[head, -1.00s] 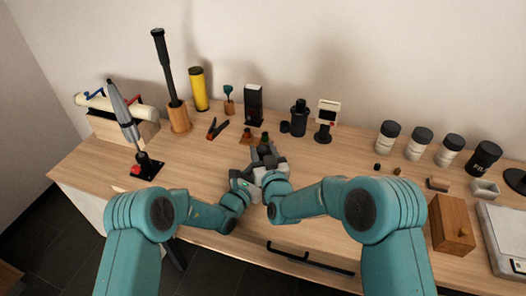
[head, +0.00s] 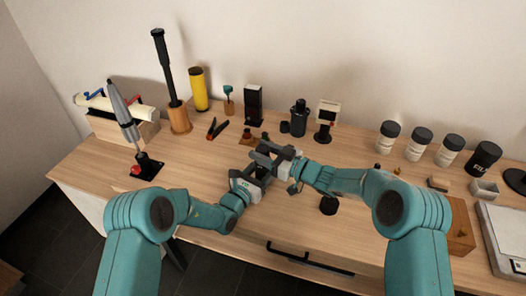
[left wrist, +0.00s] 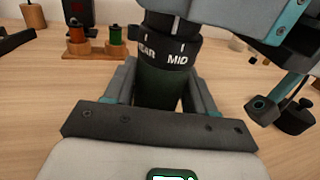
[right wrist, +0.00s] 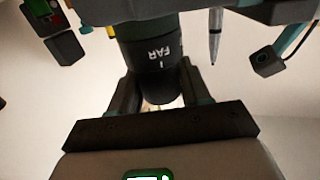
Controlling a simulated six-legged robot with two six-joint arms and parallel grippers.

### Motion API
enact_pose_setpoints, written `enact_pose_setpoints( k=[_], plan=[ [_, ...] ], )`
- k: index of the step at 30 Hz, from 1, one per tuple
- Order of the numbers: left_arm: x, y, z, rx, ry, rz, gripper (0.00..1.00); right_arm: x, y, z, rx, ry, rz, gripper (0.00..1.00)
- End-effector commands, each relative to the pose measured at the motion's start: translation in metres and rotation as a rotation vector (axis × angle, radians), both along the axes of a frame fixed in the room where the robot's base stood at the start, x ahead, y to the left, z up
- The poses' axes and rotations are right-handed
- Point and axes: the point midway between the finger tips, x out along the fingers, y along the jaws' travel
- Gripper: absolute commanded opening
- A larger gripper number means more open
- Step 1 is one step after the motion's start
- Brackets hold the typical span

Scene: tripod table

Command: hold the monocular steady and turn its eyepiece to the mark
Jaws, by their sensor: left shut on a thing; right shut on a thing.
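The monocular stands upright between my grippers. In the left wrist view its dark green body (left wrist: 160,88) sits between the jaws of my left gripper (left wrist: 163,78), which is shut on it. Above is a black ring (left wrist: 165,52) with white lettering ending in "EAR" and "MID". The black eyepiece (left wrist: 160,24) above it bears a white tick, slightly left of the MID tick. In the right wrist view "FAR" shows upside down, and my right gripper (right wrist: 160,98) is shut on the eyepiece (right wrist: 155,88). In the head view the left gripper (head: 257,174) is below the right gripper (head: 272,156); they mostly hide the monocular.
A small wooden stand with orange and green pieces (left wrist: 95,45) is just behind. A round black piece (head: 328,205) lies right of the grippers.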

Motion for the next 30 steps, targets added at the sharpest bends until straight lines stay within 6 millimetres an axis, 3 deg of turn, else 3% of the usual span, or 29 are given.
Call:
enact_pose_setpoints(
  k=[12,30],
  plan=[
    [-0.0013,-0.0011,-0.0014,0.000,0.004,-0.003,0.15,0.0020,-0.0008,0.0022,0.003,-0.006,0.238,0.17],
    [-0.0013,-0.0009,-0.0022,0.004,0.004,-0.003,0.15,0.0003,-0.0006,0.0018,-0.002,0.000,0.300,0.17]
  ],
)
